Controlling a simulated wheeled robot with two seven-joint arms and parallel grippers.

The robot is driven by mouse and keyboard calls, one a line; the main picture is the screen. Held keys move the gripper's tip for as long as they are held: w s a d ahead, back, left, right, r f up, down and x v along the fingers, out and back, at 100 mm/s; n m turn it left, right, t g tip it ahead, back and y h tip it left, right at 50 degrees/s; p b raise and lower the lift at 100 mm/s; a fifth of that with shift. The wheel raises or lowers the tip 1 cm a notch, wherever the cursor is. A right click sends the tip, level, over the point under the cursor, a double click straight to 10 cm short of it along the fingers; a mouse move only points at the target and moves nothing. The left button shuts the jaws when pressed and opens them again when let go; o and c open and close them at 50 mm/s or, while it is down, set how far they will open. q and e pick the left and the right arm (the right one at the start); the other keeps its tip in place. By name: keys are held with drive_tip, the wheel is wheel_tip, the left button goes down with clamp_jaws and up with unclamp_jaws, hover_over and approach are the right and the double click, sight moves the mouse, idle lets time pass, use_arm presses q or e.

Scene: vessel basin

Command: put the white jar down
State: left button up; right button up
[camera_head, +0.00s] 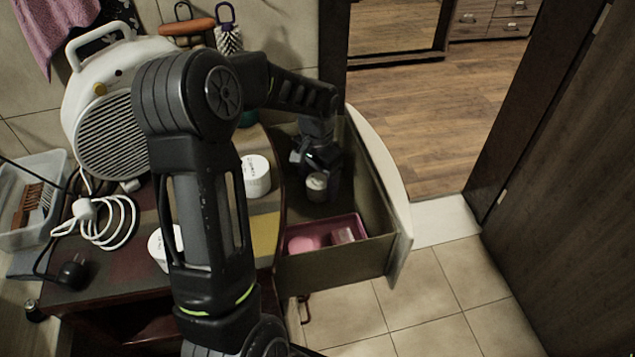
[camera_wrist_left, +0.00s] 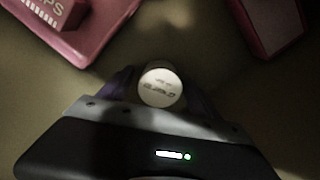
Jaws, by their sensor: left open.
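The white jar (camera_head: 316,184), a small round pot with a pale lid, stands inside the open drawer (camera_head: 375,250). In the left wrist view the jar's printed lid (camera_wrist_left: 160,87) shows from above, between the two fingers. My left gripper (camera_head: 318,172) reaches down into the drawer around the jar. Its jaws are open, with a finger on each side; whether either finger touches the jar I cannot tell. The jar's base is partly in shadow. My right gripper is not in view.
A pink tray (camera_head: 354,222) with small items lies in the drawer's near end. Two other white jars (camera_head: 256,178) (camera_head: 158,250) stand on the cabinet top. A white fan heater (camera_head: 108,135), a cable (camera_head: 118,222) and a clear bin (camera_head: 42,165) are at left.

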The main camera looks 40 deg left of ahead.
sight(318, 181)
use_arm(q)
drive_tip(key=shift+r, duration=0.25)
wheel_tip(318, 181, up, 12)
drive_tip(key=shift+f, duration=0.15)
idle(0.7)
